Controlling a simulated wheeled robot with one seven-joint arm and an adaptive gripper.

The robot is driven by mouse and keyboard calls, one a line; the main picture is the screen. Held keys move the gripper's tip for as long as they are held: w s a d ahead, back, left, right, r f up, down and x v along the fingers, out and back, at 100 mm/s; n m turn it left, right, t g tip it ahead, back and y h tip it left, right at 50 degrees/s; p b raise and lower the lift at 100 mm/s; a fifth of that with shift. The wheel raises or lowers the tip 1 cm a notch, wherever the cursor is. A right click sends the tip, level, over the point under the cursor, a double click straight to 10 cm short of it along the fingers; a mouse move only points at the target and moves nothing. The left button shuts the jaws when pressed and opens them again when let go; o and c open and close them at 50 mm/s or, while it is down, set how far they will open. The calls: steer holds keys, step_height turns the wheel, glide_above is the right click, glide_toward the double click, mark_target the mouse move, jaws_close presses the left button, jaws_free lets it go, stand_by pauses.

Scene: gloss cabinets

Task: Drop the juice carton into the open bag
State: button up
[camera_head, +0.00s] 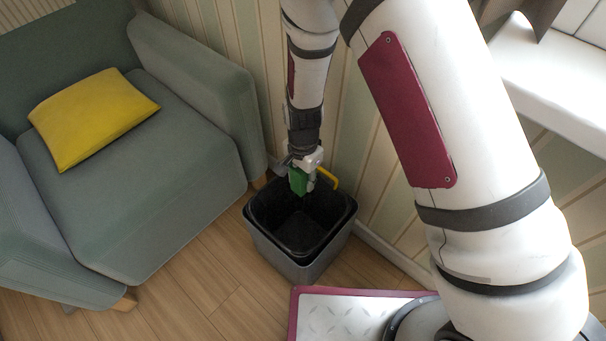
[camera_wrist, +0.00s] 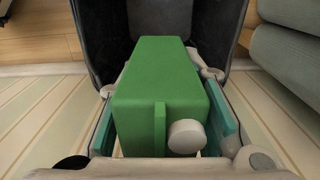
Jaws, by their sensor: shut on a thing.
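The juice carton (camera_head: 298,183) is a green box. In the wrist view the carton (camera_wrist: 160,80) fills the space between my finger pads, with a round white cap at its near end. My gripper (camera_head: 306,170) is shut on it. The open bag (camera_head: 307,272) is a grey, square, bin-like container with a black inside, standing on the floor. In the head view my gripper and the carton are over its back part; their exact height against the rim is hard to tell. In the wrist view the dark inside of the bag (camera_wrist: 100,30) lies beyond the carton.
A grey-green armchair (camera_head: 150,190) with a yellow cushion (camera_head: 92,117) stands left of the bag. A striped wall (camera_head: 240,40) is close behind. A white ledge (camera_head: 555,85) is at the right. Wooden floor (camera_head: 215,305) is clear in front.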

mark_target(303, 184)
steer(key=shift+f+b, duration=0.9)
steer(key=shift+f, duration=0.65)
steer(key=o, duration=0.9)
steer(key=shift+r, duration=0.15)
step_height(303, 184, up, 12)
steer(key=shift+f, duration=0.1)
